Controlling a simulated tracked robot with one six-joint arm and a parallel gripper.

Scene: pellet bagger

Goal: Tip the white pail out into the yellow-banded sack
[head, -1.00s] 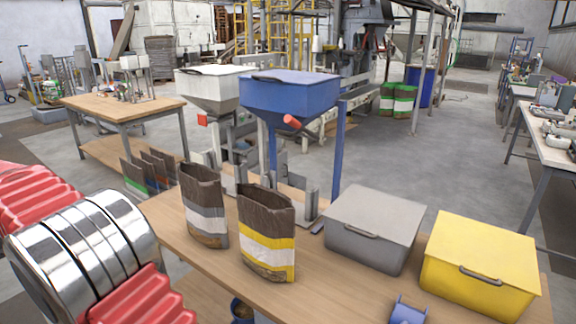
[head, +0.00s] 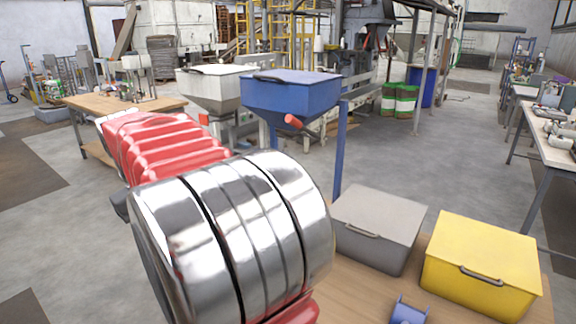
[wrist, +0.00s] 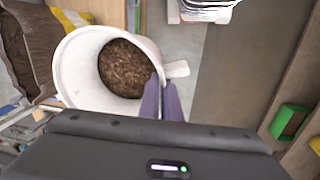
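In the wrist view the white pail (wrist: 75,75) is at upper left, its mouth facing the camera, with brown pellets (wrist: 125,70) inside. My gripper (wrist: 163,98) has its two fingers close together at the pail's right wall, below a pale tab on the rim. It appears shut on the wall. In the head view my arm covers the gripper and pail. The yellow-banded sack is hidden behind my arm there.
A grey lidded bin (head: 378,225) and a yellow lidded bin (head: 480,265) stand on the bench, with a blue spool-like item (head: 408,312) in front. A blue hopper (head: 290,95) and a white hopper (head: 212,90) stand behind. A green box (wrist: 290,122) shows at right in the wrist view.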

